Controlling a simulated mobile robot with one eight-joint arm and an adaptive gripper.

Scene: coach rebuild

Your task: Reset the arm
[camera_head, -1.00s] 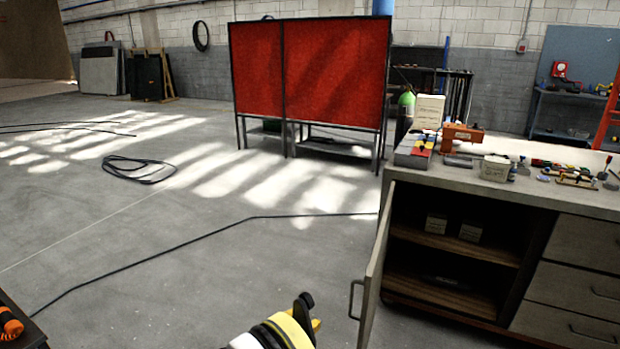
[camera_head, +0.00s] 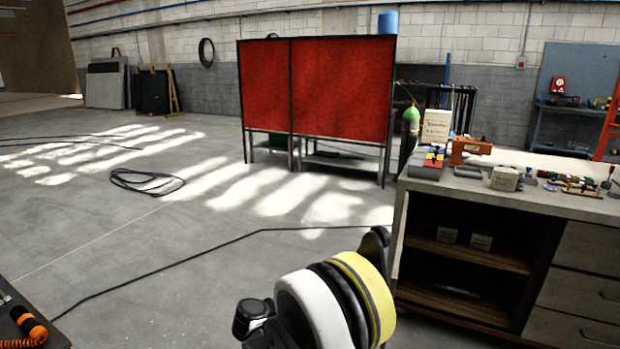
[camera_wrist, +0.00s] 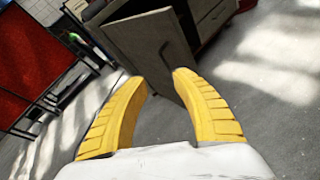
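My gripper (camera_wrist: 160,85) shows in the wrist view as two yellow ridged fingers, spread apart with nothing between them. Beyond the fingertips are grey floor and the open door (camera_wrist: 150,42) of a cabinet. In the head view my arm, with white, black and yellow bands, rises at the bottom middle, left of the workbench cabinet. The gripper's fingers do not show in the head view. My arm hides most of the cabinet door there.
The workbench cabinet (camera_head: 572,203) stands at the right, its shelves exposed and tools on top. A red welding screen (camera_head: 341,88) stands behind. A cable coil (camera_head: 146,181) lies on the floor at left. An orange-handled tool (camera_head: 30,322) is at bottom left. Floor at centre left is mostly clear.

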